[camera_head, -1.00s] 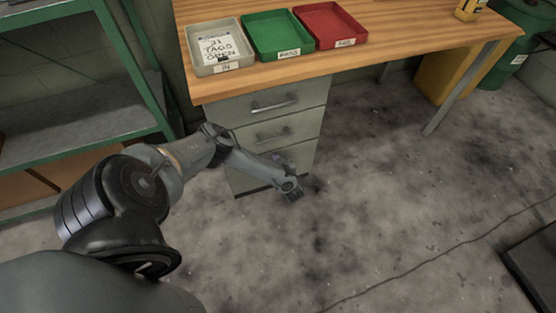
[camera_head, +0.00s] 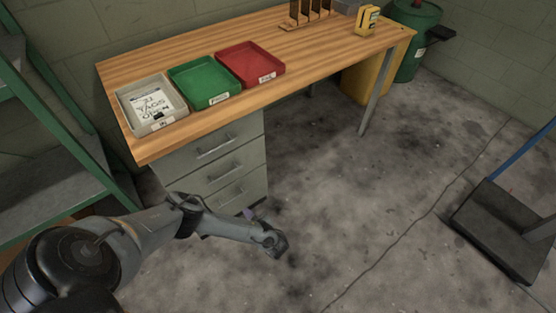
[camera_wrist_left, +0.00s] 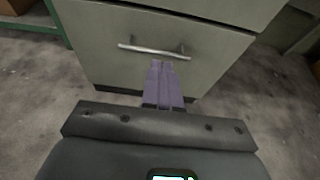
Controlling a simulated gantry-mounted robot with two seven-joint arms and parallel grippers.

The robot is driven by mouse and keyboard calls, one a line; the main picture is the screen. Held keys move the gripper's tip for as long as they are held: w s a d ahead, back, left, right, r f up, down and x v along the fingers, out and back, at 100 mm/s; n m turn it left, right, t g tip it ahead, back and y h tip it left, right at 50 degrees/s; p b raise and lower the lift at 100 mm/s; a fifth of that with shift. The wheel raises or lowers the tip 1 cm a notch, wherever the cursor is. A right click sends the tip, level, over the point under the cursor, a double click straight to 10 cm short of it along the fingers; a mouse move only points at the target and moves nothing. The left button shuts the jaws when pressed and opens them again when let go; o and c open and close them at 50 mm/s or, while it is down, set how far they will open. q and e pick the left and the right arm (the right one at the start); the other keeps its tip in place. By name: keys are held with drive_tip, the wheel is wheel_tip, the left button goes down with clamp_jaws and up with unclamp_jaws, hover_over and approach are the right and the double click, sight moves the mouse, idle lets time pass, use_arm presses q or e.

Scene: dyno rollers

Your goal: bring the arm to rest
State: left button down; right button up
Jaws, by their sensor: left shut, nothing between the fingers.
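My left arm comes in from the lower left in the head view. My left gripper (camera_head: 248,213) is low in front of the drawer cabinet (camera_head: 217,160), above the concrete floor and mostly hidden behind my wrist. In the left wrist view its purple fingers (camera_wrist_left: 164,72) are shut together with nothing between them. They point toward a drawer with a metal handle (camera_wrist_left: 152,50); whether they touch the drawer front I cannot tell. My right gripper is not in view.
The wooden workbench (camera_head: 300,75) bears a grey tray (camera_head: 180,105) with a paper in it, a green tray (camera_head: 203,82) and a red tray (camera_head: 250,64). A green shelf (camera_head: 85,165) stands at left. A dark platform (camera_head: 500,232) lies at right. The middle floor is clear.

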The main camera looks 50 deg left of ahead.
use_arm(q)
drive_tip(key=s+d+r+n+h+p, duration=0.1)
drive_tip(key=s+d+r+h+p, duration=0.15)
drive_tip(key=d, duration=0.45)
drive_tip(key=s+d+r+n+h+p, duration=0.1)
drive_tip(key=d+r+h+p, duration=0.15)
drive_tip(key=d, duration=0.55)
drive_tip(key=s+d+r+n+h+p, duration=0.1)
drive_tip(key=s+d+h+p, duration=0.15)
drive_tip(key=d, duration=0.45)
drive_tip(key=s+d+r+n+h+p, duration=0.1)
drive_tip(key=d+r+n+h+p, duration=0.25)
drive_tip(key=d+r+p, duration=0.4)
drive_tip(key=a+r+n+t+h+p, duration=0.1)
drive_tip(key=a+r+n+p, duration=0.1)
drive_tip(key=r+p, duration=1.3)
drive_tip(key=s+a+r+n+t+h+p, duration=0.1)
drive_tip(key=r+n+p, duration=0.3)
drive_tip(key=r+p, duration=1.1)
drive_tip(key=s+a+r+n+t+h+p, duration=0.1)
drive_tip(key=a+r+n+p, duration=0.2)
drive_tip(key=r+p, duration=1.3)
wheel_tip(320, 180, up, 22)
drive_tip(key=shift+n+h, duration=0.3)
drive_tip(key=shift+n, duration=0.15)
